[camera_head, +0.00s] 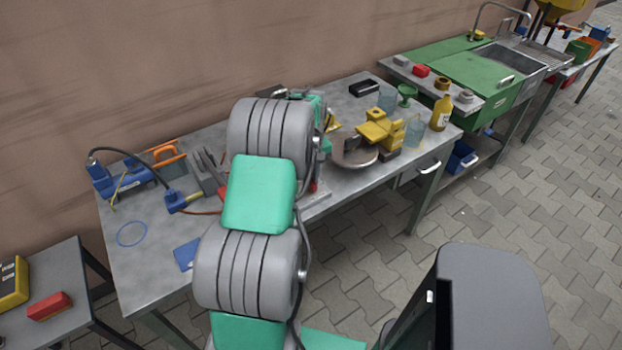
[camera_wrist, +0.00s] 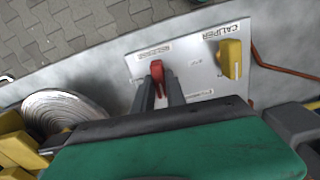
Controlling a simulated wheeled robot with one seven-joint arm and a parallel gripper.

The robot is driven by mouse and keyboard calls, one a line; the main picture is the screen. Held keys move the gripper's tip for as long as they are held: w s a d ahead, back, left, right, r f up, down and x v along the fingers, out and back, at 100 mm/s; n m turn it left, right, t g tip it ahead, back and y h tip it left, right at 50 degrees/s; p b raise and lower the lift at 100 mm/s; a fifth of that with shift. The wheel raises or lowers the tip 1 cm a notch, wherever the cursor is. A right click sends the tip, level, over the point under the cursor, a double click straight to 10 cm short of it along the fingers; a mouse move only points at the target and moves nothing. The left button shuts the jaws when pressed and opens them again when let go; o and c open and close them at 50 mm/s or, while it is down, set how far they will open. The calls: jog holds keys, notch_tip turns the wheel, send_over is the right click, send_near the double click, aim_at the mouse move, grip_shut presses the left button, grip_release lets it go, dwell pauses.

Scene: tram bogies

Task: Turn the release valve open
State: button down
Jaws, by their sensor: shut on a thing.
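In the wrist view, a red valve handle (camera_wrist: 157,68) stands on a light grey panel (camera_wrist: 198,78) with small printed labels. The label beside the red handle is too small to read. My gripper (camera_wrist: 159,90) has its two dark fingers shut on the red handle, one on each side of it. A yellow handle (camera_wrist: 232,60) sits on the same panel to the right, below the word CALIPER, apart from my fingers. In the head view my arm hides the gripper and most of the panel.
The panel lies on a grey metal workbench (camera_head: 135,265). A round metal disc (camera_head: 352,150), yellow parts (camera_head: 380,128) and a yellow bottle (camera_head: 441,112) stand to the right. A blue tool (camera_head: 107,180) with a black hose lies left. A thin reddish pipe (camera_wrist: 275,68) runs beside the panel.

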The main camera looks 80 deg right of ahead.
jog(key=shift+s+n, duration=0.1)
jog(key=shift+n, duration=0.4)
jog(key=c, duration=1.4)
grip_release()
jog(key=shift+o, duration=0.2)
notch_tip(320, 180, up, 8)
jog(key=shift+f+b, duration=0.1)
jog(key=shift+b, duration=0.35)
